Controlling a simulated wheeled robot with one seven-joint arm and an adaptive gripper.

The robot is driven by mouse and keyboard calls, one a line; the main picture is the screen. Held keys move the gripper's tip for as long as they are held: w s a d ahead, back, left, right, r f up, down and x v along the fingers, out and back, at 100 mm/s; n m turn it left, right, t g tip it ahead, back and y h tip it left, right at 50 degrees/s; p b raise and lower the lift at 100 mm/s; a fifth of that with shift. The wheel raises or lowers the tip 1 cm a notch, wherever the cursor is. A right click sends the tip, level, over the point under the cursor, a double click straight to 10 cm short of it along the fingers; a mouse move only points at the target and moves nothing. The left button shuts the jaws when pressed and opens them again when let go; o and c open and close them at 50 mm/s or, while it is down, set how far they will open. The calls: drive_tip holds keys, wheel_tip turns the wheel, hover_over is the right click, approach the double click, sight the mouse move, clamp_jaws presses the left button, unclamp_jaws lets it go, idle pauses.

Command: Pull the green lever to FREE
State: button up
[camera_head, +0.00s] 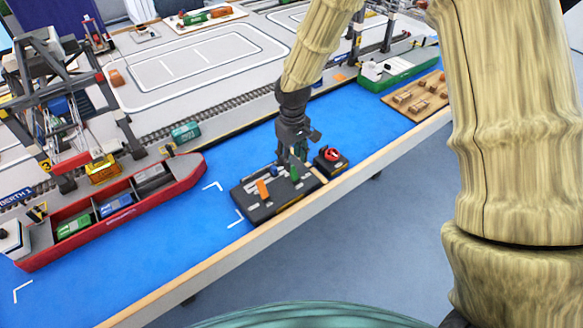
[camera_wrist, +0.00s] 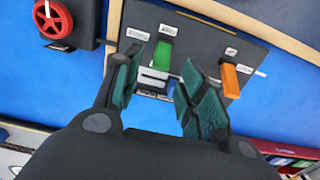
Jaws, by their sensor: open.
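The green lever (camera_head: 294,173) stands on a dark control panel (camera_head: 252,213) at the front edge of the blue surface. It also shows in the wrist view (camera_wrist: 162,54), with its tip appearing between my two finger pads. My gripper (camera_head: 291,156) is open, pointing down over the panel. In the wrist view my gripper (camera_wrist: 163,70) has its teal pads on both sides of the lever; I cannot tell whether either touches it. An orange lever (camera_wrist: 230,80) is right of my right finger, and also shows in the head view (camera_head: 262,188). The panel's small labels are unreadable.
A box with a red wheel (camera_head: 332,155) stands just right of the panel, also in the wrist view (camera_wrist: 52,18). A red ship (camera_head: 120,210) lies left, a green ship (camera_head: 400,66) at the back right. Open blue surface lies between.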

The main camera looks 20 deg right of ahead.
sight(292, 172)
drive_tip(key=shift+a+f+p, duration=0.1)
drive_tip(key=shift+f+p, duration=0.3)
drive_tip(key=shift+f, duration=2.35)
clamp_jaws()
